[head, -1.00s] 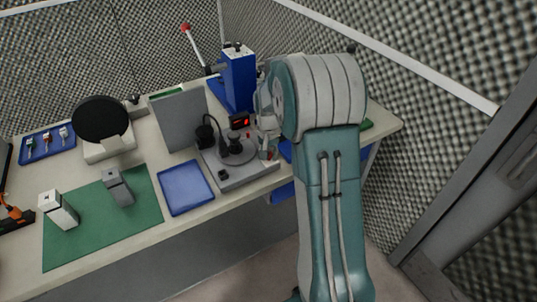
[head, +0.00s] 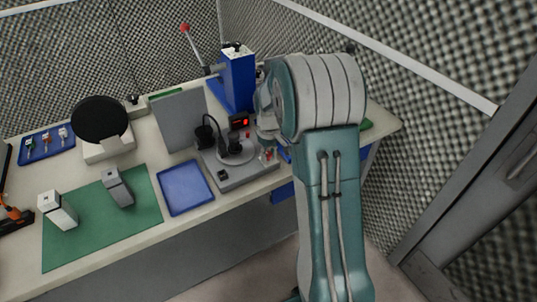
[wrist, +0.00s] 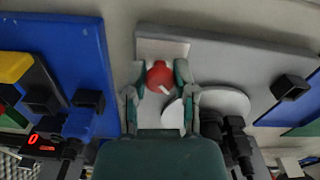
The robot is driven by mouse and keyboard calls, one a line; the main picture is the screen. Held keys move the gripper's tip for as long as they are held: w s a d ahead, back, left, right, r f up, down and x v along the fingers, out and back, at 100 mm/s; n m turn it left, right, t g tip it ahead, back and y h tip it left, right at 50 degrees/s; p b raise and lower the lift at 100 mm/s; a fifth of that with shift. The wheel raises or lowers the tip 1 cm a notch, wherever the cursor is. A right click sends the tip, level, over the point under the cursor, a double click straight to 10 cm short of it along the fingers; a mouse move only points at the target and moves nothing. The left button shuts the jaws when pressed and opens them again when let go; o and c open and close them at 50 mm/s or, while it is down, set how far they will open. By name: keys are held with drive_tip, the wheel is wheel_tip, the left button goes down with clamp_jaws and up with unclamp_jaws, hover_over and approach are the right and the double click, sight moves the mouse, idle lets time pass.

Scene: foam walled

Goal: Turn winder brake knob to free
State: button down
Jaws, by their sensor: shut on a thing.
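The red brake knob (wrist: 159,74) shows in the wrist view on a pale plate at the edge of the grey winder base (wrist: 225,55). A white pointer mark on it points down and to the right in the picture. My gripper (wrist: 158,80) has one finger on each side of the knob and is shut on it. In the head view the winder (head: 228,174) stands near the table's right front, with a round disc and dark fittings on top. My arm mostly hides the gripper there.
A blue press (head: 238,80) with a red-tipped lever stands behind the winder. A red-lit display (head: 239,121) sits between them. A blue tray (head: 185,187) and a green mat (head: 140,215) lie to the left. A foam wall rises behind.

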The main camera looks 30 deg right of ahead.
sight(268, 153)
drive_tip(key=shift+n, duration=0.4)
drive_tip(key=shift+c, duration=2)
unclamp_jaws()
drive_tip(key=shift+f, duration=0.1)
drive_tip(key=shift+w, duration=0.1)
wheel_tip(268, 153, up, 12)
